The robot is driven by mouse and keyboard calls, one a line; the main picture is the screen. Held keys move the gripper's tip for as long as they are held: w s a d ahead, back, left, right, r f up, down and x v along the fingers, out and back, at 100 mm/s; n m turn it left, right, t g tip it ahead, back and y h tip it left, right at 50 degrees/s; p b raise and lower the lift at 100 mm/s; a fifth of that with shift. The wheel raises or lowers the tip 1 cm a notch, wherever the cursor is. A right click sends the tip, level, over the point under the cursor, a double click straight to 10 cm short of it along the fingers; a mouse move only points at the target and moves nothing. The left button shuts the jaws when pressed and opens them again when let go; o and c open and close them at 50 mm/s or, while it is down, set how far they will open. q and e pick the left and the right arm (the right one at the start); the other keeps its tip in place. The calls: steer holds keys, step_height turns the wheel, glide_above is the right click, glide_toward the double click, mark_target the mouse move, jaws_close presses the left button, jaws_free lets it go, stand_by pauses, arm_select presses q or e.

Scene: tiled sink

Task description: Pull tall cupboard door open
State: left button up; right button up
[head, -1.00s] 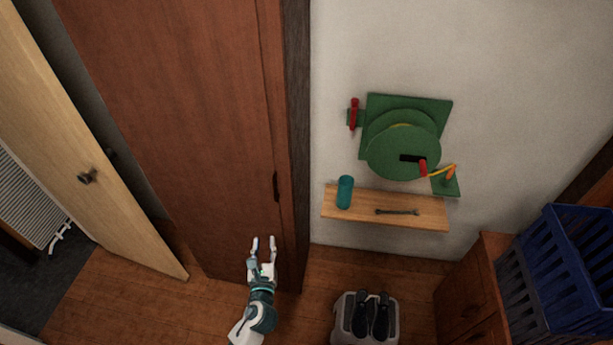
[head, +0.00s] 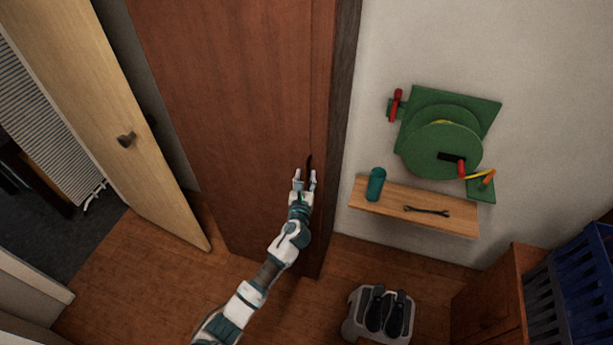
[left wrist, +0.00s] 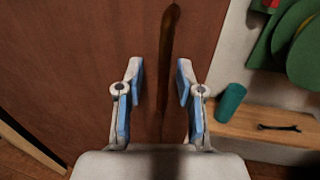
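The tall cupboard door (head: 235,110) is reddish-brown wood and fills the middle left of the head view. It looks shut. Its dark handle (head: 309,162) is a slim upright bar near the right edge. My left gripper (head: 305,176) is at the lower end of the handle. In the left wrist view the gripper (left wrist: 160,85) is open, and the handle (left wrist: 169,40) shows ahead, beyond the gap between the blue-padded fingers. Contact with the handle is not visible. My right gripper is not in view.
A pale wooden door (head: 100,110) stands ajar at left. A wooden shelf (head: 385,203) holds a teal cup (head: 375,184) and a wrench (head: 427,211), below a green hose reel (head: 440,150). A grey stool (head: 362,325) with black shoes stands on the floor at right.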

arm_select(q)
steer(key=shift+w, duration=0.55)
steer(key=shift+d, duration=0.45)
jaws_close()
steer(key=shift+a, duration=0.2)
steer(key=shift+s+a, duration=0.1)
